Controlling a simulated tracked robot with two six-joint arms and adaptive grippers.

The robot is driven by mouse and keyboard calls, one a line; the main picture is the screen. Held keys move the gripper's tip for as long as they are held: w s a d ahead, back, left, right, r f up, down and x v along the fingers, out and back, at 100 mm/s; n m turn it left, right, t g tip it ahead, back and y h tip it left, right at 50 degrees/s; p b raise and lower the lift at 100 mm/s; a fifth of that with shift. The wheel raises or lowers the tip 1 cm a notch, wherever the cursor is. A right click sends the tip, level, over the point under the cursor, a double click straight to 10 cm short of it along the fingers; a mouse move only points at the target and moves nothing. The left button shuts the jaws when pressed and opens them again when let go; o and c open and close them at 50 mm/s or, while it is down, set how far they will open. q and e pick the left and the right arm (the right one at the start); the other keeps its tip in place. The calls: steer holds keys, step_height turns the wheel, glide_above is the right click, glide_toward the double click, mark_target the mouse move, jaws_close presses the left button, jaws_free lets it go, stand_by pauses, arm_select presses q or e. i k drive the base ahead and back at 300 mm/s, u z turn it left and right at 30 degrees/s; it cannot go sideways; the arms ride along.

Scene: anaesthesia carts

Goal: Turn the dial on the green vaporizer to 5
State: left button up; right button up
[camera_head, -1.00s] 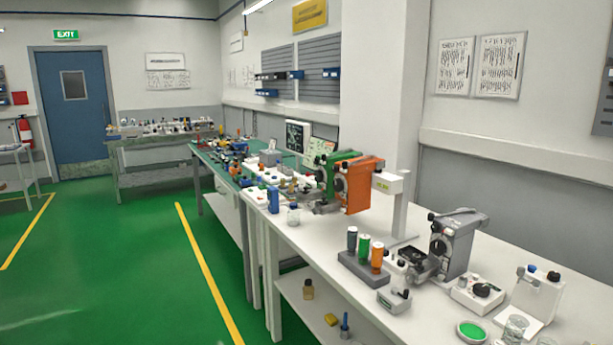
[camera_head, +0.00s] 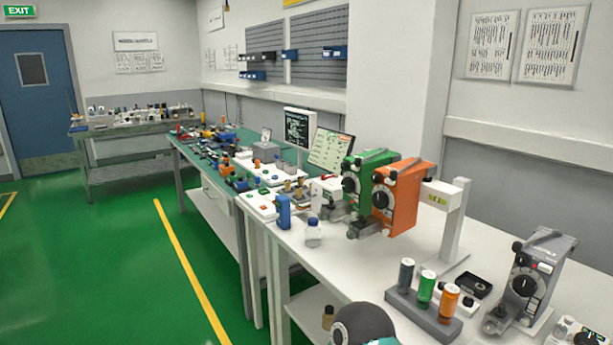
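The green vaporizer (camera_head: 365,170) stands upright on the white bench, close to the left of the orange vaporizer (camera_head: 405,198), which partly hides it. Its round dark dial (camera_head: 349,185) with a pale scale faces left toward the aisle. The figures on the scale are too small to read, so I cannot tell the setting. A dark rounded part, probably of my own arm, shows at the bottom edge. Neither of my grippers is in view, and nothing touches the green vaporizer.
A grey vaporizer (camera_head: 532,280) stands at the right. A rack (camera_head: 425,312) with grey, green and orange bottles is in front of it. A clear bottle (camera_head: 313,233) and a blue item (camera_head: 284,211) stand left of the vaporizers. The green floor aisle (camera_head: 110,270) is clear.

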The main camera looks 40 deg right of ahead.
mark_target(347, 185)
steer(key=z, duration=0.2)
steer(key=i, duration=0.9)
steer(key=z, duration=0.65)
